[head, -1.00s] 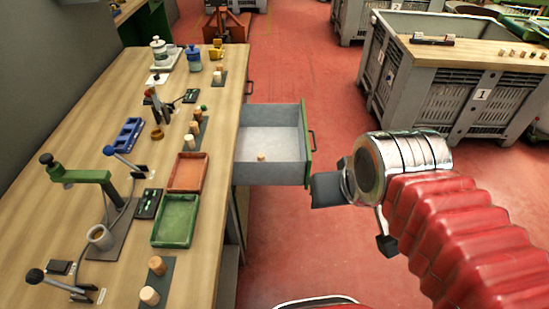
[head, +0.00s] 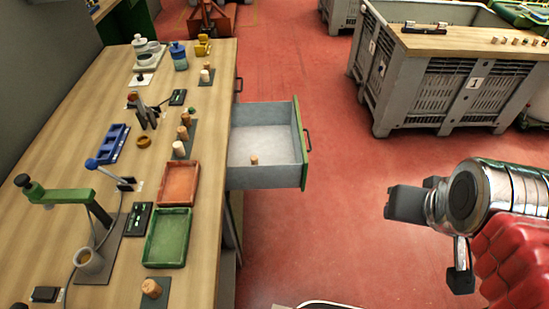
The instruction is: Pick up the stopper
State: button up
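A small cork stopper (head: 254,160) stands on the floor of the open grey drawer (head: 262,140). Other stoppers stand on the workbench: some on a dark mat (head: 184,150) near the middle, a pale one (head: 205,76) at the far end and one (head: 151,288) at the near end. Which stopper is meant I cannot tell. My gripper (head: 430,240) is at the right, over the red floor, well apart from the drawer. Its two dark fingers are spread with nothing visible between them.
The drawer with its green front (head: 302,145) juts from the bench's right side. The bench (head: 60,150) holds an orange tray (head: 179,183), a green tray (head: 167,237) and a green press (head: 65,197). A grey crate (head: 420,90) stands behind my gripper. Red floor is clear between.

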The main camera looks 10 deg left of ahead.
aim_at(255, 159)
jog(key=z, duration=0.75)
jog(key=i, duration=1.75)
jog(key=u, duration=2.55)
